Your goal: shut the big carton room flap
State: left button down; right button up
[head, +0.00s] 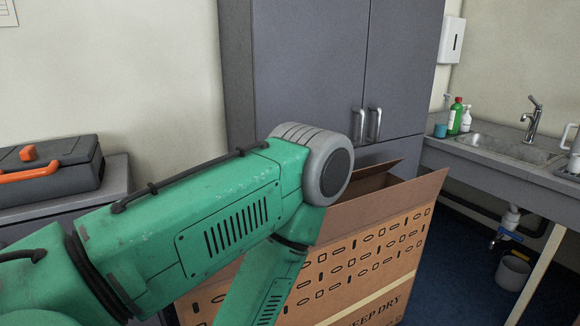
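The big brown carton (375,270) stands at the lower middle, printed with rows of dark symbols and "KEEP DRY". Its near long flap (390,208) is raised and tilts outward along the top edge. A smaller flap (382,171) stands up behind it. Part of the carton's opening shows between these flaps. My green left arm crosses from the left, bends in front of the carton and covers its left part. The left gripper is out of the picture, below the lower edge. My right arm and gripper do not show.
A grey cabinet (305,60) with two handles stands behind the carton. A sink counter (500,165) is at the right, with bottles on it and a bin (513,270) beneath. A black toolbox (60,165) sits on a grey unit at left. Blue floor shows right of the carton.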

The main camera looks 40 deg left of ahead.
aim_at(343, 219)
jog(key=i+l+u, duration=0.2)
jog(key=i+u, duration=0.2)
jog(key=i+l+u, duration=0.2)
jog(key=l+u, duration=0.2)
jog(key=i+l+u, duration=0.25)
jog(key=u, duration=0.15)
jog(key=l, duration=0.05)
